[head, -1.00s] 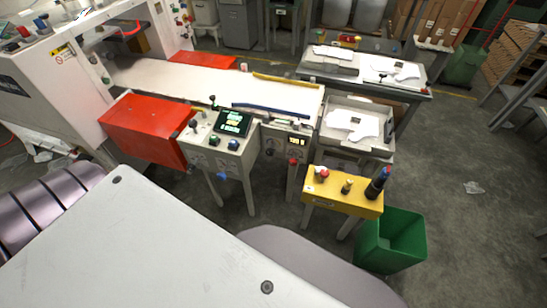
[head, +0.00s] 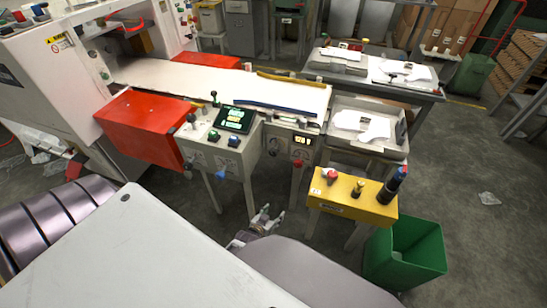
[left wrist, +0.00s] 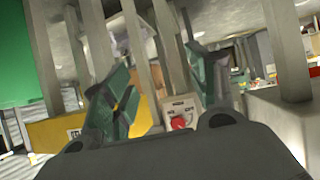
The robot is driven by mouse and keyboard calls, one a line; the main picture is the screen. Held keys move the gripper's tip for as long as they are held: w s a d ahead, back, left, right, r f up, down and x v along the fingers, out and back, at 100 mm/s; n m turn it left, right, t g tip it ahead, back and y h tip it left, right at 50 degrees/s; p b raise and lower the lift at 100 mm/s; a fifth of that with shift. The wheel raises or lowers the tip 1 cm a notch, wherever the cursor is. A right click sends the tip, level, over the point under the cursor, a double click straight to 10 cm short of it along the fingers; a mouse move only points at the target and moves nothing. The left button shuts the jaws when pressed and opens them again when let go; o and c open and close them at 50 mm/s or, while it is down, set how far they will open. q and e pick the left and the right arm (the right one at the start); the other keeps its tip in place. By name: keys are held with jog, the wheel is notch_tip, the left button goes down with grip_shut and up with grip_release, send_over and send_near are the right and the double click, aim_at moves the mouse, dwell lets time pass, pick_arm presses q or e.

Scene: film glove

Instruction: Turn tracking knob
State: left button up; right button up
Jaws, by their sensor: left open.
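My left gripper (head: 264,218) is open and empty, low in front of the machine and below its control panels. In the left wrist view its two fingers (left wrist: 163,70) stand apart. A red knob (left wrist: 179,122) on a pale labelled plate shows between them, beyond the gripper and partly hidden by its body. I cannot read which one is marked tracking. My right gripper is not in view.
A control box with a green-lit screen (head: 235,118) stands left of the gripper. A yellow stand (head: 335,190) with buttons and a green bin (head: 404,257) are at the right. The red guard (head: 143,122) sticks out at the left. Floor shows between the machine legs.

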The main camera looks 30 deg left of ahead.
pick_arm(q)
jog(key=w+a+r+n+t+y+b, duration=0.1)
jog(key=w+a+r+t+y+b, duration=0.1)
jog(key=r, duration=0.5)
jog(key=w+a+r+n+t+y+b, duration=0.1)
jog(key=w+a+r+t+b, duration=0.2)
jog(key=a+r+b, duration=0.4)
jog(key=shift+w+r+y+b, duration=0.4)
jog(key=shift+w+r+b, duration=0.1)
jog(key=shift+w+r, duration=0.25)
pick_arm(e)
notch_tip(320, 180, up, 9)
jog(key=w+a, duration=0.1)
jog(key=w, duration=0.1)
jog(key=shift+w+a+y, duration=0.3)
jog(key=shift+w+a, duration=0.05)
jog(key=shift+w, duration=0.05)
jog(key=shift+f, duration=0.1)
